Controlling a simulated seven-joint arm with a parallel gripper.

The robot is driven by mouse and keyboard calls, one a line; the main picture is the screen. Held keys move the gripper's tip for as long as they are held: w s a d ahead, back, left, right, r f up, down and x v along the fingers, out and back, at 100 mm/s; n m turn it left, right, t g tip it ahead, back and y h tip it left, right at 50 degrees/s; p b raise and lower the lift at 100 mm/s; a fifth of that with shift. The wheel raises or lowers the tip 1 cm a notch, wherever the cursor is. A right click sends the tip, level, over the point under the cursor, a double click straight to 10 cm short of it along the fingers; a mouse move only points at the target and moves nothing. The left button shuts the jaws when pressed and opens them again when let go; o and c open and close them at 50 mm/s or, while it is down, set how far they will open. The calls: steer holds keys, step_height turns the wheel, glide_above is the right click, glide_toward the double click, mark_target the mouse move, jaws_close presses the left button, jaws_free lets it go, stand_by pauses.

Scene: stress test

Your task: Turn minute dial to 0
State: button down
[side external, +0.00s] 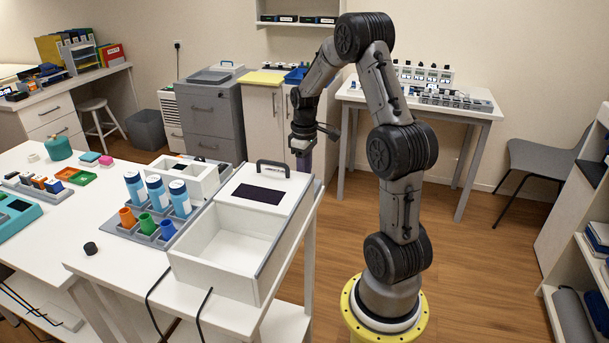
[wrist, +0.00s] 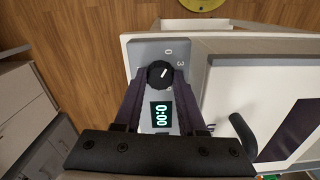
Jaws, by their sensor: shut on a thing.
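In the wrist view, a round black dial (wrist: 158,74) with a white pointer mark sits on a grey panel (wrist: 146,50). The mark points to the upper right; the digits 0 (wrist: 168,51) and 3 (wrist: 181,63) show beside the dial. A small display (wrist: 161,114) on the same panel reads 0:00. My gripper (wrist: 160,78) has its two dark purple fingers closed on the dial from both sides. In the side view, my gripper (side external: 303,160) points down behind the white lidded box; the dial is hidden there.
The white box (side external: 215,275) has an open compartment and a black handle (side external: 273,165) close to my gripper. Blue-labelled bottles (side external: 156,194) and coloured cups (side external: 147,223) stand left of it.

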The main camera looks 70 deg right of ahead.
steer(key=shift+r+n, duration=0.1)
steer(key=shift+n, duration=0.5)
steer(key=shift+c, duration=2.4)
jaws_free()
